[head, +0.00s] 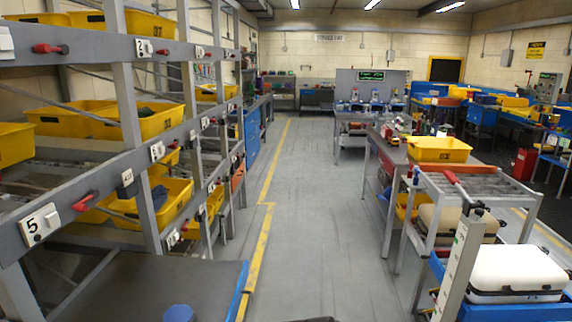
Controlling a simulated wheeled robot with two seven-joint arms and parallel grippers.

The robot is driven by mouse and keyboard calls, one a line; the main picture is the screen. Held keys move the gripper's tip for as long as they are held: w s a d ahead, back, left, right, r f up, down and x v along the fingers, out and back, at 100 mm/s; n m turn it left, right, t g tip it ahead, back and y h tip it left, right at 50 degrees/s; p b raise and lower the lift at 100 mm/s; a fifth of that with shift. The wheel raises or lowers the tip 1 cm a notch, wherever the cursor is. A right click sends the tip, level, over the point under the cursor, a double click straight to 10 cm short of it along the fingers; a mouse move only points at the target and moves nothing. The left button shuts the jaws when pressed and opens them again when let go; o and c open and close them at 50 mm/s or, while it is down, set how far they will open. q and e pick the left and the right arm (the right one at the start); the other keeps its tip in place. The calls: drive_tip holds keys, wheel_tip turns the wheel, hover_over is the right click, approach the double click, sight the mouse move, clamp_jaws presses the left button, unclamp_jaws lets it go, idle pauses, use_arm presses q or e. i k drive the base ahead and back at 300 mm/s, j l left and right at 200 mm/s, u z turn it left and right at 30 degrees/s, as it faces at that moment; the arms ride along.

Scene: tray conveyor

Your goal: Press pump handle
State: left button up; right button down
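A lever with a red grip (450,176) rises at the right, on top of a light grey post (462,262). It looks like the pump handle. The lever slants down to the right to a dark joint (477,212) at the head of the post. The grip stands over the near end of a grey roller conveyor frame (425,205). Nothing touches the lever. Neither of my grippers shows in the head view.
White-lidded cases (516,268) sit in blue trays (520,312) beside the post. A yellow bin (438,149) stands behind the conveyor. Racks with yellow bins (140,120) and a dark table (150,285) fill the left. The grey floor aisle (320,230) between is clear.

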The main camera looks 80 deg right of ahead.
sight(449, 175)
drive_tip(key=z, duration=4.1)
drive_tip(key=i+j+z, duration=0.35)
drive_tip(key=z, duration=0.15)
drive_tip(key=i+j+z, duration=0.5)
drive_tip(key=i+j, duration=0.2)
drive_tip(key=j, duration=0.15)
drive_tip(key=i+j, duration=0.15)
drive_tip(key=j, duration=0.2)
drive_tip(key=i+j, duration=0.2)
drive_tip(key=i+j+z, duration=0.1)
drive_tip(key=j, duration=0.35)
drive_tip(key=i+j, duration=0.25)
drive_tip(key=j, duration=0.1)
